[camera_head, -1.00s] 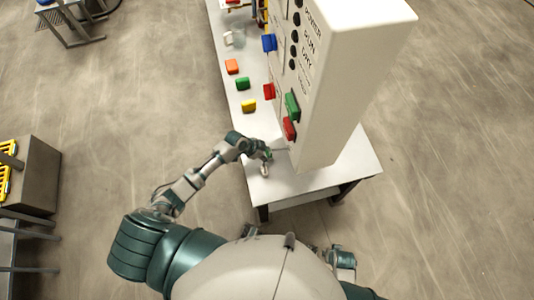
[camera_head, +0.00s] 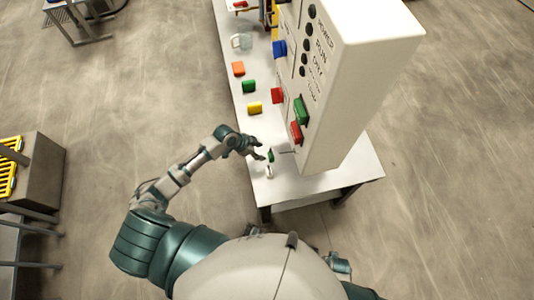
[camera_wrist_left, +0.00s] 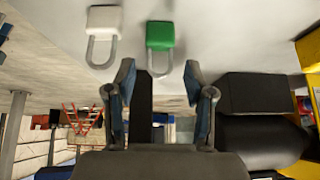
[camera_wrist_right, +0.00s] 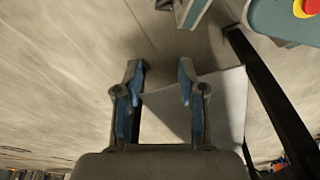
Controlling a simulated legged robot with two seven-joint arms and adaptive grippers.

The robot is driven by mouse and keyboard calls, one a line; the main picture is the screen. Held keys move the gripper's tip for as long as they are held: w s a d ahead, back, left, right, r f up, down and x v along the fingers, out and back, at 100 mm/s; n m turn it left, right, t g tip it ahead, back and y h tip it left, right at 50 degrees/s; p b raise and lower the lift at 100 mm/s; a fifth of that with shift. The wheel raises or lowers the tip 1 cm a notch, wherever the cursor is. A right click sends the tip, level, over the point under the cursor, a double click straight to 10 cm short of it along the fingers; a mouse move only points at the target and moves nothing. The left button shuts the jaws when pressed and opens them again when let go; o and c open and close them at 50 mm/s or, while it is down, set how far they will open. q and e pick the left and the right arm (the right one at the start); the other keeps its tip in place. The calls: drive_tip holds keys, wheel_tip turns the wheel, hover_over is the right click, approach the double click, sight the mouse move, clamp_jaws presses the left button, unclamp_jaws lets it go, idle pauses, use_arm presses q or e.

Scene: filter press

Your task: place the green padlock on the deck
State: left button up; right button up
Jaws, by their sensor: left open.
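The green padlock (camera_head: 271,155) lies on the white deck (camera_head: 322,180) near its front end. A white padlock (camera_head: 269,172) lies beside it, nearer to me. In the left wrist view the green padlock (camera_wrist_left: 160,36) is beyond my fingertips, with its shackle towards them, and the white padlock (camera_wrist_left: 103,20) is to its left. My left gripper (camera_head: 260,151) is open and empty, just left of the green padlock and apart from it. My right gripper (camera_wrist_right: 159,75) is open and empty in the right wrist view.
A tall white panel (camera_head: 365,70) stands on the deck with green (camera_head: 299,110) and red (camera_head: 295,132) pieces on its face. The front right corner is clear.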

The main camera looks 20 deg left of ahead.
use_arm(q)
drive_tip(key=v, duration=0.3)
drive_tip(key=shift+s+d+r, duration=0.15)
drive_tip(key=shift+r, duration=0.15)
use_arm(e)
drive_tip(key=shift+s+d+f, duration=0.3)
drive_tip(key=shift+s+f, duration=0.2)
drive_tip(key=shift+f, duration=0.3)
drive_tip(key=shift+a, duration=0.1)
